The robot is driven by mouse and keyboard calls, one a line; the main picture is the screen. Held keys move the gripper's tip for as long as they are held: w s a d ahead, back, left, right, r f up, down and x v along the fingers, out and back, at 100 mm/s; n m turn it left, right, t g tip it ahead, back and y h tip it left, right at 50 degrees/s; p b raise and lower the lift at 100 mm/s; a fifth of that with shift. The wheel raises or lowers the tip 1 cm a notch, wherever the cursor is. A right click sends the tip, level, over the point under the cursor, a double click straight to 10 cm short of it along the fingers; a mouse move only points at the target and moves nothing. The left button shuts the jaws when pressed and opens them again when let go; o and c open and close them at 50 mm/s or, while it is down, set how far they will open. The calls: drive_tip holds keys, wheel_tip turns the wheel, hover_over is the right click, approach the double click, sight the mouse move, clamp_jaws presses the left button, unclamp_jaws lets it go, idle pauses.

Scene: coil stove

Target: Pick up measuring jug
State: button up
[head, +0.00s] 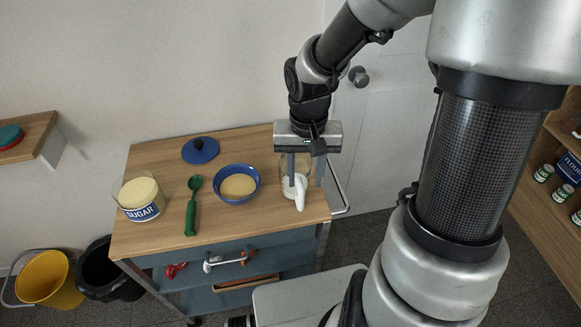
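The measuring jug (301,194) looks clear, with a white handle facing the front. It stands upright near the right end of the wooden worktop (160,238). My gripper (305,182) points down over it, with its two fingers spread apart. The left finger overlaps the jug in the picture, and the right finger is at or just beyond the jug's right side. I cannot tell whether the left finger is inside the jug or in front of it, or whether either finger touches it. The fingers hide part of the jug's body.
A blue bowl (224,197) with yellowish contents sits left of the jug. Further left are a green spoon (190,215) and a sugar container (144,211). A dark blue lid (201,152) lies behind. A rail (342,190) runs along the cart's right side.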

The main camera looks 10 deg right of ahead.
sight(304, 194)
wheel_tip(304, 194, down, 7)
drive_tip(key=shift+f+b, duration=0.2)
drive_tip(key=shift+b, duration=0.55)
drive_tip(key=shift+w+a+f+b, duration=0.2)
drive_tip(key=shift+f+b, duration=0.1)
drive_tip(key=shift+f, duration=1.05)
drive_tip(key=shift+w+a+f+b, duration=0.15)
drive_tip(key=shift+f+b, duration=0.15)
drive_tip(key=shift+f, duration=1.05)
drive_tip(key=shift+d, duration=0.1)
clamp_jaws()
